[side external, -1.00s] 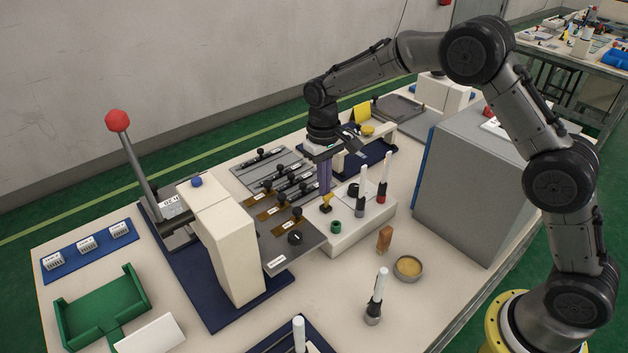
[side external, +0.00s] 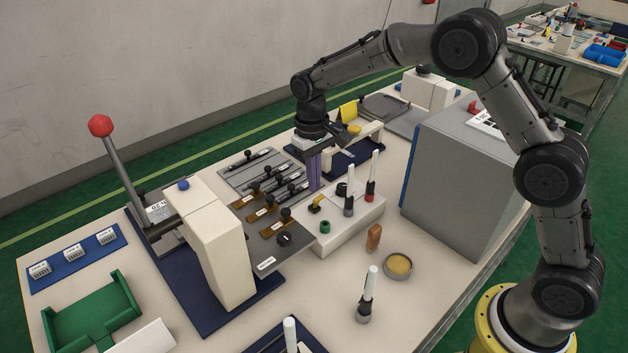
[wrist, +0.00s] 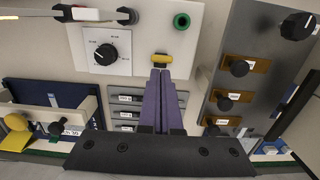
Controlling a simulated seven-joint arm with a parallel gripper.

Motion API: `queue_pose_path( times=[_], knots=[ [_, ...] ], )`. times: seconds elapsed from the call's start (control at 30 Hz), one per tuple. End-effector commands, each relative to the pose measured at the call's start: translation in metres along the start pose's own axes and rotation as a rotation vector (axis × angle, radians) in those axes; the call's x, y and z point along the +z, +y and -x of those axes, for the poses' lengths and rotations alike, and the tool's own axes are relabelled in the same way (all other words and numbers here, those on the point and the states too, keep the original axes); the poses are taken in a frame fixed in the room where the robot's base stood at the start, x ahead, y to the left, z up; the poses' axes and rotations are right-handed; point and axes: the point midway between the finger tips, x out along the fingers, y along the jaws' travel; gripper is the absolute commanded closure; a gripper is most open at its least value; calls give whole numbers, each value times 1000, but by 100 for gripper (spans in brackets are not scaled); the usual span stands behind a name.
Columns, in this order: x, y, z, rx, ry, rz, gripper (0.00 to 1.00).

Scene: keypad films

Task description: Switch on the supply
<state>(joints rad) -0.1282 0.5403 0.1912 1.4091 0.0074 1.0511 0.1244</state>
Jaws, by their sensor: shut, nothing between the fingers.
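A white box with a yellow lever switch (side external: 315,203), a green ring (side external: 325,227) and a black rotary knob stands right of the middle in the side view. In the wrist view its white panel (wrist: 115,70) shows the yellow lever (wrist: 162,58), the green ring (wrist: 181,21) and the labelled black knob (wrist: 106,54). My gripper (side external: 314,187) points down with its purple fingers together and empty, close behind the yellow lever. In the wrist view the fingertips (wrist: 160,73) lie just short of the lever; I cannot tell whether they touch it.
Two white-handled probes (side external: 373,176) stand upright on the box's right side. A grey panel with black knobs on brown plates (side external: 285,238) is left of it. A big grey cabinet (side external: 465,170) stands right. A wooden block (side external: 374,237) and a round dish (side external: 398,266) lie in front.

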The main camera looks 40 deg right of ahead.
Motion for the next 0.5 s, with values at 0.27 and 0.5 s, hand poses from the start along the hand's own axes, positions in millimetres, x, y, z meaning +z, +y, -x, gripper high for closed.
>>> queue_pose_path(
  times=[0.27, 0.5],
  knots=[
    [-6, 0, 2, 0, 3, 0, 100],
    [-29, 0, 12, 0, 1, 0, 100]
  ],
)
